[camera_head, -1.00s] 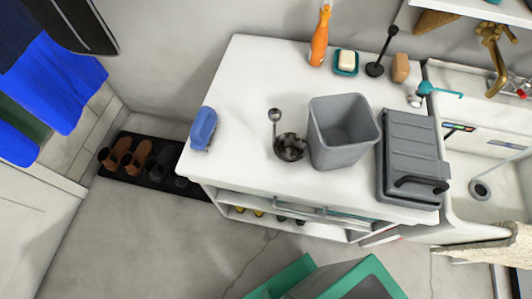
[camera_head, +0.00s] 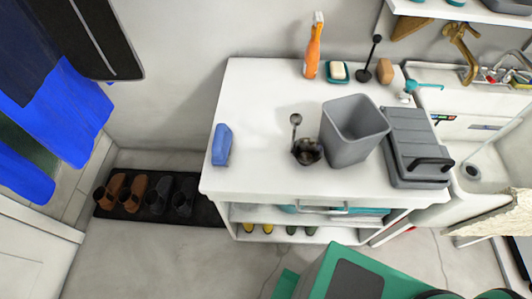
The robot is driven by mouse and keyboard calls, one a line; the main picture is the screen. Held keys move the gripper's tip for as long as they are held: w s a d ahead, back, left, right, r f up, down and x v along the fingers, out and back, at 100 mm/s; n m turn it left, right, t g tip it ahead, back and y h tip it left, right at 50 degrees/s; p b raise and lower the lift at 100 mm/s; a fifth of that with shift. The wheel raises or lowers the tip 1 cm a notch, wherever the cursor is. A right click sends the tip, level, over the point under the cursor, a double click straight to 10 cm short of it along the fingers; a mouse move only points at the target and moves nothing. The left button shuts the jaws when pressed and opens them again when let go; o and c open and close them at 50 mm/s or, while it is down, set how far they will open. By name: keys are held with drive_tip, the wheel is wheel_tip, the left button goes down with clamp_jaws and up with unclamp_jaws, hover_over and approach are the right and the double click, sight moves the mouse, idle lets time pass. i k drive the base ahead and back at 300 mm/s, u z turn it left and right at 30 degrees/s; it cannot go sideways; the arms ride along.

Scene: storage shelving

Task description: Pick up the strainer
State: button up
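A small dark metallic bowl (camera_head: 307,152) with a thin upright handle ending in a round tip (camera_head: 296,119) stands on the white counter (camera_head: 255,110). It looks like the strainer, but its mesh is too small to make out. It is close to the left side of an open grey bin (camera_head: 352,142), and I cannot tell whether they touch. My gripper is not in view.
A grey lidded case (camera_head: 412,140) lies right of the bin. A blue object (camera_head: 222,145) is at the counter's left edge. An orange bottle (camera_head: 313,50), soap dish (camera_head: 338,72) and black long-handled tool (camera_head: 365,72) stand behind. The counter's left half is mostly clear.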

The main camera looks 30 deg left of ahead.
sight(308, 151)
drive_tip(key=u, duration=2.8)
drive_tip(key=k, duration=1.55)
drive_tip(key=z, duration=1.35)
drive_tip(key=i, duration=1)
